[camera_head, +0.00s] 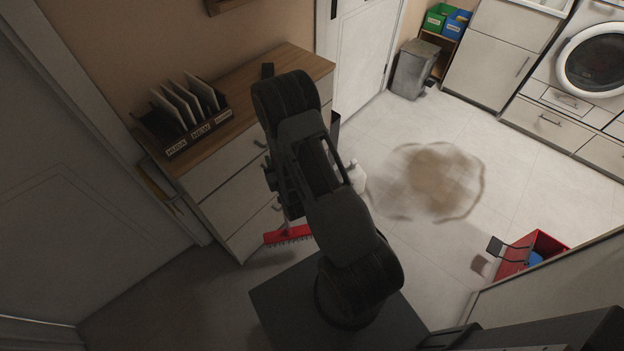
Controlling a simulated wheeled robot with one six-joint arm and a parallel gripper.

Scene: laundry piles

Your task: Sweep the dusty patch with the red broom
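The dusty patch (436,181) is a brown, blurry-edged stain on the pale tiled floor, right of centre. The red broom (287,235) shows its red head and bristles low by the front of the drawer cabinet, left of my arm. Only a short piece of its handle shows above the head; the rest is hidden behind my dark arm. My arm folds up and over in the middle of the view. My gripper's fingers are hidden behind the arm links, so I cannot tell whether they hold the broom handle.
A wooden-topped drawer cabinet (225,171) with a file rack (184,117) stands at left. A grey bin (411,69) stands near the white door. A red container (531,254) with something blue is at lower right. White cabinets and a washer (594,58) line the back right.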

